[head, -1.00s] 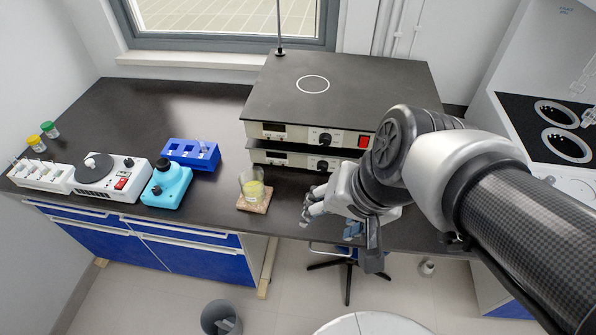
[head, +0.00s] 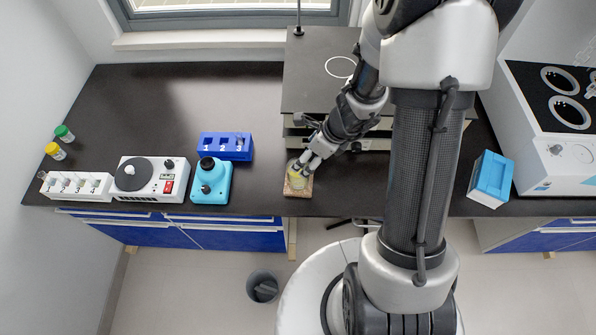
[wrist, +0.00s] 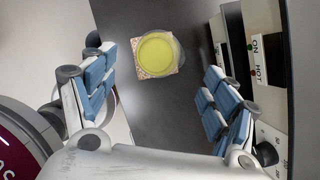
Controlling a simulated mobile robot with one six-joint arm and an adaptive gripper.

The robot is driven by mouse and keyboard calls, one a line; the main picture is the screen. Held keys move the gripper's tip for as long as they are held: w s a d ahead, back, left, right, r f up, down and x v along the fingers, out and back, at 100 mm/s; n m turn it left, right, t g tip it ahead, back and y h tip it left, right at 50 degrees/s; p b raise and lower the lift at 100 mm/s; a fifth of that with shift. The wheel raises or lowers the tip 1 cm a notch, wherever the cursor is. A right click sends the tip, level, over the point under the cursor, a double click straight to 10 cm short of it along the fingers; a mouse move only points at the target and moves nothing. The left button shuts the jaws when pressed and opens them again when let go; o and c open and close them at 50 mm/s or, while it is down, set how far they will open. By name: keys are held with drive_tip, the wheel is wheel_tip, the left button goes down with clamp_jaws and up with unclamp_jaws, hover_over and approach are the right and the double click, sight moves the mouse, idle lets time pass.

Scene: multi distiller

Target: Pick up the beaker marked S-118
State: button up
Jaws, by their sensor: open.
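The beaker (head: 297,177) holds yellow liquid and stands upright on a small square tan pad (head: 289,191) near the bench's front edge. In the wrist view the beaker (wrist: 158,54) shows from above on its speckled pad (wrist: 139,67), ahead of the fingers and between their lines. No S-118 marking is readable. My gripper (head: 311,157) is at the beaker in the head view and partly covers it. In the wrist view my gripper (wrist: 155,98) is open, blue-padded fingers apart, with nothing between them.
Stacked hotplate units (head: 312,95) stand just behind and right of the beaker. To the left are a turquoise device (head: 211,182), a blue numbered rack (head: 226,146) and a white stirrer (head: 151,180). A blue box (head: 491,178) stands at the right. Bare bench (head: 262,180) lies left of the pad.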

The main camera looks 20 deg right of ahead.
drive_tip(key=b+x, duration=0.3)
drive_tip(key=x, duration=0.5)
drive_tip(key=shift+w+a+f+b, duration=0.15)
drive_tip(key=shift+f+b, duration=0.2)
drive_tip(key=shift+b, duration=0.05)
drive_tip(key=b+x, duration=0.1)
drive_tip(key=x, duration=0.1)
drive_tip(key=b+x, duration=0.1)
drive_tip(key=x, duration=0.1)
drive_tip(key=shift+s+f+b, duration=0.25)
drive_tip(key=shift+s+b, duration=0.05)
drive_tip(key=shift+s, duration=0.05)
drive_tip(key=shift+w+f, duration=0.2)
drive_tip(key=shift+f, duration=0.25)
drive_tip(key=shift+r, duration=0.1)
drive_tip(key=shift+c, duration=0.4)
drive_tip(key=c, duration=1.2)
